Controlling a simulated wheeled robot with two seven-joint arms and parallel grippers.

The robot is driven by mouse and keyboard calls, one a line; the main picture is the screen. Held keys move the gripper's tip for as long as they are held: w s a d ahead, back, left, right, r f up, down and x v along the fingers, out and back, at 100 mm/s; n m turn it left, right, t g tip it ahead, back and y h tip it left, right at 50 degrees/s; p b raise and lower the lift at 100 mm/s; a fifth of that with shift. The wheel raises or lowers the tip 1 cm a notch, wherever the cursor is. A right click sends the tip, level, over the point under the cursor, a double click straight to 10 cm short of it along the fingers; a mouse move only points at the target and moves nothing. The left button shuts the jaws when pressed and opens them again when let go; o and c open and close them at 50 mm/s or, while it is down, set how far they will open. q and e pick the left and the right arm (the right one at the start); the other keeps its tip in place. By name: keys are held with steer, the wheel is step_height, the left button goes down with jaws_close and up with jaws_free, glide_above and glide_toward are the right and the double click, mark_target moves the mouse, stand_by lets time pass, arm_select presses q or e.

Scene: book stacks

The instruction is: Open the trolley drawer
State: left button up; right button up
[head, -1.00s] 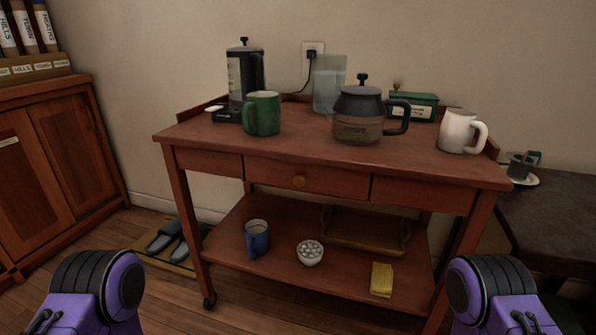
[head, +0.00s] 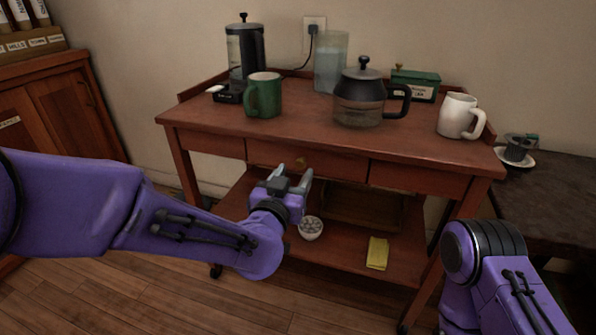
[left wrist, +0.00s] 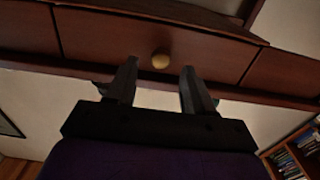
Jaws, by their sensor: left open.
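The wooden trolley (head: 205,145) stands against the wall. Its middle drawer (head: 335,168) is closed, its front flush with the panels beside it. The round brass knob (head: 300,162) shows just beyond my left gripper (head: 290,175) in the head view. In the left wrist view the knob (left wrist: 161,61) lies between and a little beyond the fingertips of the left gripper (left wrist: 160,75), which is open, empty and not touching it. My right arm (head: 490,260) shows at the lower right, but its gripper is out of view.
On the trolley top are a French press (head: 245,55), a green mug (head: 263,95), a glass pot (head: 360,100), a clear pitcher (head: 330,62), a green box (head: 415,85) and a white mug (head: 458,116). The lower shelf holds a bowl (head: 311,229) and a yellow cloth (head: 377,253).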

mark_target(299, 166)
arm_select(q)
steer(key=x, duration=0.3)
steer(key=shift+w+d, duration=0.1)
steer(key=shift+w, duration=0.2)
jaws_close()
